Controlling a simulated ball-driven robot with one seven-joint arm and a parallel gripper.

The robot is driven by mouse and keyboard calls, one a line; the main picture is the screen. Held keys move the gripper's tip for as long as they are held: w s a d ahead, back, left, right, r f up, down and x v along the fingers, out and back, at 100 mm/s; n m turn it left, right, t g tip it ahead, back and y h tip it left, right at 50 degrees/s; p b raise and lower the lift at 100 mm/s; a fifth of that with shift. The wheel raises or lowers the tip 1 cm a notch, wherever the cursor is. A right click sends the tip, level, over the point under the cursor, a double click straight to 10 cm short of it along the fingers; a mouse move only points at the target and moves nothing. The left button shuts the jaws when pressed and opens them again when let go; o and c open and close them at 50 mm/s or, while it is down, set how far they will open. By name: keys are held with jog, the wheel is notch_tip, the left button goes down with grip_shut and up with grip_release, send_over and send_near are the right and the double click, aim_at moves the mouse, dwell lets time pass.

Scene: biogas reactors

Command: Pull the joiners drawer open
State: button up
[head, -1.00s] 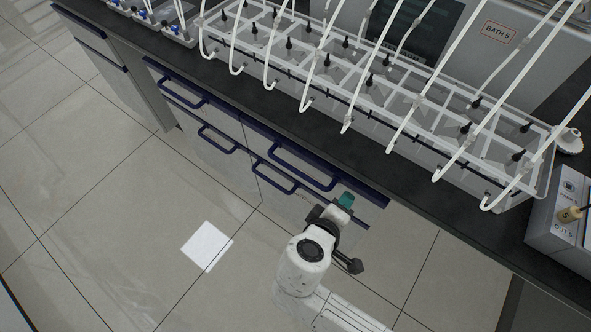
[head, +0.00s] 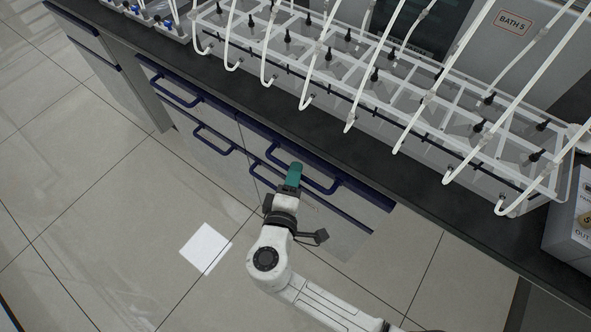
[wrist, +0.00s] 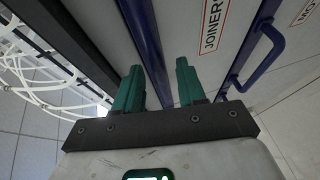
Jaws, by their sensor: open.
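The joiners drawer (wrist: 190,30) is shut, with its red-framed JOINERS label (wrist: 213,25) in the wrist view. In the head view its blue handle (head: 322,189) is on the upper right drawer, under the bench edge. My gripper (head: 294,171) has green fingers and is at the handle's left part, covering some of it. In the wrist view my gripper (wrist: 157,67) is open, and a blue bar (wrist: 143,35) runs in the gap between its fingers. I cannot tell whether the fingers touch it.
A lower drawer with a blue handle (wrist: 268,45) is beneath. More blue-handled drawers (head: 178,92) are to the left. The dark benchtop (head: 235,95) above carries a clear rack (head: 375,110) with white tubes.

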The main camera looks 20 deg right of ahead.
jog(key=shift+x, duration=1.05)
grip_shut()
